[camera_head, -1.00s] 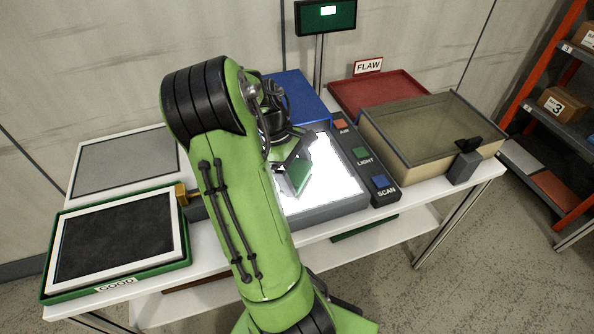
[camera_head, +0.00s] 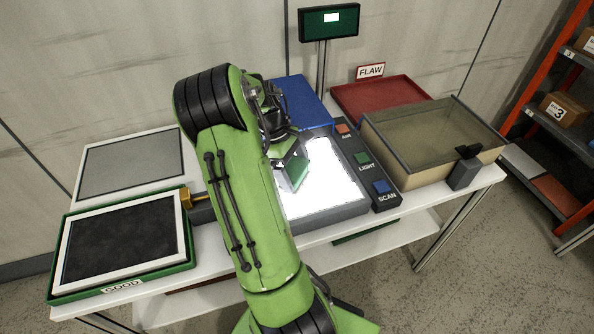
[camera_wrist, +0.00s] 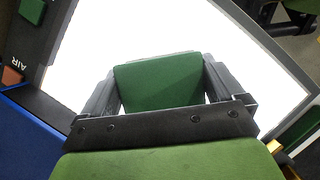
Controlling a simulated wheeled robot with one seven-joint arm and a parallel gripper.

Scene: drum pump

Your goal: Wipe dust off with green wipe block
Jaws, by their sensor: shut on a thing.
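The green wipe block (camera_wrist: 158,82) sits between the two fingers of my gripper (camera_wrist: 160,85) in the wrist view. The gripper is shut on it. In the head view the block (camera_head: 295,172) is over the bright white light panel (camera_head: 335,190), partly hidden by my arm. I cannot tell whether the block touches the panel. The panel also fills much of the wrist view (camera_wrist: 225,45). No dust can be made out on the glowing surface.
Right of the panel, a dark strip holds the AIR, LIGHT (camera_head: 362,159) and SCAN buttons. A clear-lidded box (camera_head: 480,148) stands beyond it. A red FLAW tray (camera_head: 385,90) and blue pad (camera_head: 297,95) lie behind. The green GOOD tray (camera_head: 185,262) holds a white-framed dark panel at left.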

